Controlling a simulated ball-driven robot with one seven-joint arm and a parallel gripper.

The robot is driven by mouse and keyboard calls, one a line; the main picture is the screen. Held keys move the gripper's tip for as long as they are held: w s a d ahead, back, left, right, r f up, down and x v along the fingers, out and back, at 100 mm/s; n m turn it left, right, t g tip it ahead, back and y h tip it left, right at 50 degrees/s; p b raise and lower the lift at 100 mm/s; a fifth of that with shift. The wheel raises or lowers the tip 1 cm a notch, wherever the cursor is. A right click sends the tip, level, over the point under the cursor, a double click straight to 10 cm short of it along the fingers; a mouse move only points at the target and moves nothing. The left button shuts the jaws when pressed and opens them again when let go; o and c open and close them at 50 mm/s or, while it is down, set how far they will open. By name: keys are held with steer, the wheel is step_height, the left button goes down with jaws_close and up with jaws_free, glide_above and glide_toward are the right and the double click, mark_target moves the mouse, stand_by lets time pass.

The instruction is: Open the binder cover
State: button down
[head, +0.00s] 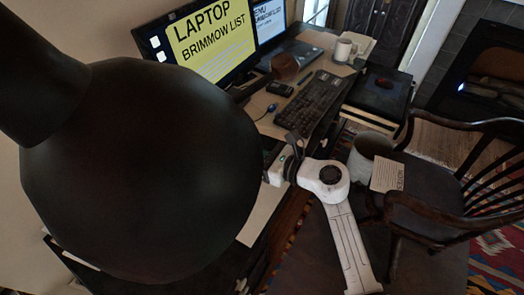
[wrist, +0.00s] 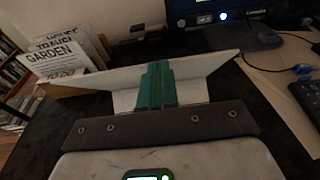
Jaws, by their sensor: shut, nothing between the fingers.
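My gripper shows in the wrist view (wrist: 158,68) with its green fingers together and nothing between them. Just behind the fingers stands a pale, spread cover-like thing (wrist: 212,67), probably the binder. Its two panels slant up and outward to the left and right, and a brown edge shows at the left. The fingers hide its middle, and I cannot tell whether they touch it. In the head view my gripper (head: 291,148) is small and dark beside the desk edge; the binder is hidden behind my large dark body part there.
Upright books with a "GARDEN" label (wrist: 60,58) stand at the left of the wrist view. A yellow-screened monitor (head: 215,45), a keyboard (head: 314,103) and mugs occupy the desk. A wooden chair (head: 440,190) and a grey bucket (head: 368,150) stand at the right.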

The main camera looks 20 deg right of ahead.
steer(key=w+a, duration=0.1)
steer(key=w, duration=0.1)
steer(key=w+a+r, duration=0.1)
steer(key=w+a, duration=0.1)
steer(key=w+a+p, duration=0.1)
steer(key=w+a, duration=0.1)
steer(key=shift+w+r, duration=0.35)
steer(key=shift+w, duration=0.05)
steer(key=shift+x, duration=1)
steer(key=shift+r, duration=0.2)
steer(key=shift+r, duration=0.15)
